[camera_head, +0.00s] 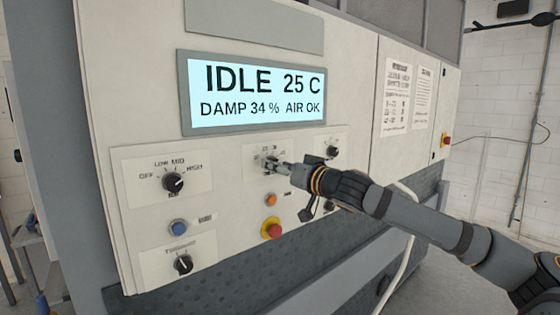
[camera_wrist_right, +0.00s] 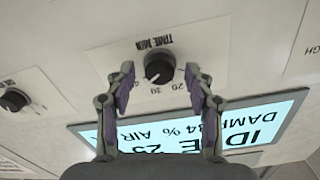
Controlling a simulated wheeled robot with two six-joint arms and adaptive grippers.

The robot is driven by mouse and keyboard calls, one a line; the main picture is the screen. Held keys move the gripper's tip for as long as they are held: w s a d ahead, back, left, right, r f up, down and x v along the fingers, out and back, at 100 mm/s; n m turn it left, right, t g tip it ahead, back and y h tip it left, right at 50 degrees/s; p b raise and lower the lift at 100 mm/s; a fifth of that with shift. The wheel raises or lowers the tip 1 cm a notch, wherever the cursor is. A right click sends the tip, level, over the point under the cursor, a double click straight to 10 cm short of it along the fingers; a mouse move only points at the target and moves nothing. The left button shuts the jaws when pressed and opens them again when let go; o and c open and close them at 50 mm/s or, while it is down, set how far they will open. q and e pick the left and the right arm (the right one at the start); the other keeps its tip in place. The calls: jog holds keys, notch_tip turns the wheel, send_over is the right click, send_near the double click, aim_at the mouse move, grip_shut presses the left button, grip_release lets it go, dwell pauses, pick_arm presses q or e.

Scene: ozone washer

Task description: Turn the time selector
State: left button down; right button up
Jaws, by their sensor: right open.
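The time selector (camera_wrist_right: 159,68) is a black round knob on a white plate marked TIME MIN, upside down in the right wrist view. Its small white mark seems to point towards the 30 there. My right gripper (camera_wrist_right: 160,74) is open, with one finger on each side of the knob and a visible gap to it on both sides. I cannot tell how far the fingertips are from the panel. In the head view my right gripper (camera_head: 278,167) is in front of the time selector's plate (camera_head: 250,153) and mostly hides the knob. My left gripper is not in view.
A display (camera_head: 255,90) reading IDLE 25 C is above the controls. Another knob (camera_head: 173,182) is at left, with a blue button (camera_head: 178,228) and lower knob (camera_head: 183,264). An orange button (camera_head: 270,200) and red button (camera_head: 272,228) are below my gripper; another knob (camera_head: 332,151) is at right.

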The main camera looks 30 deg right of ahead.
grip_shut()
dwell(0.4)
jog(key=shift+d+n+b, duration=0.1)
jog(key=shift+n+b, duration=0.65)
jog(key=shift+n, duration=7.05)
